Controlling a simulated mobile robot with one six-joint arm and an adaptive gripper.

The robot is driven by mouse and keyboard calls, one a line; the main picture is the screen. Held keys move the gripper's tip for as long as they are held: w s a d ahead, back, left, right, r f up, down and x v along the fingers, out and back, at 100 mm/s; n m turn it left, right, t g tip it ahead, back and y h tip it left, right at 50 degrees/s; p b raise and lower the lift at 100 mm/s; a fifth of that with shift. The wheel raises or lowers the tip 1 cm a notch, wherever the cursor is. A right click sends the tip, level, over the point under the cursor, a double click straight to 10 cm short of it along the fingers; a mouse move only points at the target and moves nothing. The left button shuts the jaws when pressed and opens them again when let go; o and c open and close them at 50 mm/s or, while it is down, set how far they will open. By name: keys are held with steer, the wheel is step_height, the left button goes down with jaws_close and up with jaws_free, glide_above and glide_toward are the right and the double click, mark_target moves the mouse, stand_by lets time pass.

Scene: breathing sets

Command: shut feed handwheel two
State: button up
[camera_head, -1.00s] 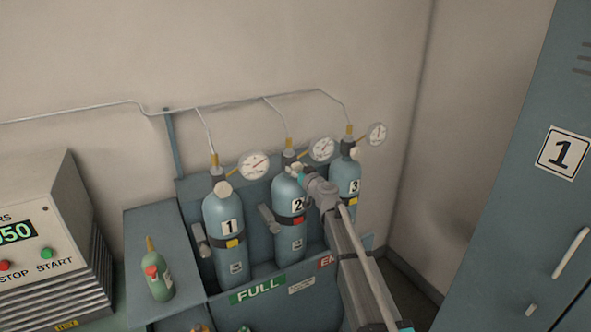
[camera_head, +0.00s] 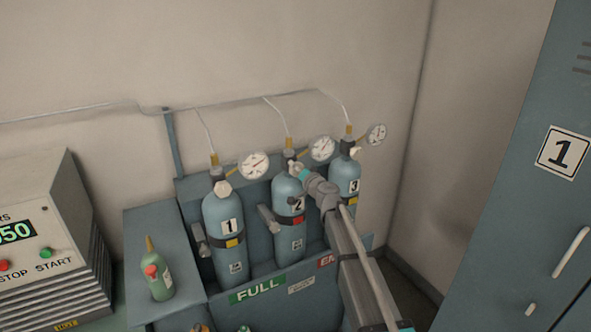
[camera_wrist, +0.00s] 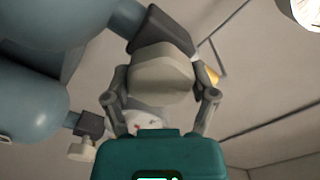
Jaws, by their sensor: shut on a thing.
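In the wrist view, feed handwheel two (camera_wrist: 160,75), a pale lobed knob, sits between my two fingers (camera_wrist: 161,92). The fingers are shut on its sides. The dark valve body (camera_wrist: 160,28) is behind it. In the head view my gripper and wrist hide most of this handwheel.
Cylinder 1 (camera_head: 224,215) with its pale handwheel (camera_head: 222,188) is close on the left. Cylinder 3 (camera_head: 346,174) is close on the right. Thin pipes run up the wall behind. A green bottle (camera_head: 158,280) stands left of the rack; a locker (camera_head: 535,210) is far right.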

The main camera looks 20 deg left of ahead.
steer(key=m, duration=0.5)
steer(key=shift+s+d+f, duration=0.1)
steer(key=shift+d, duration=0.1)
stand_by(0.4)
steer(key=o, duration=1)
steer(key=shift+o, duration=0.2)
steer(key=shift+a, duration=0.1)
steer(key=v, duration=1.2)
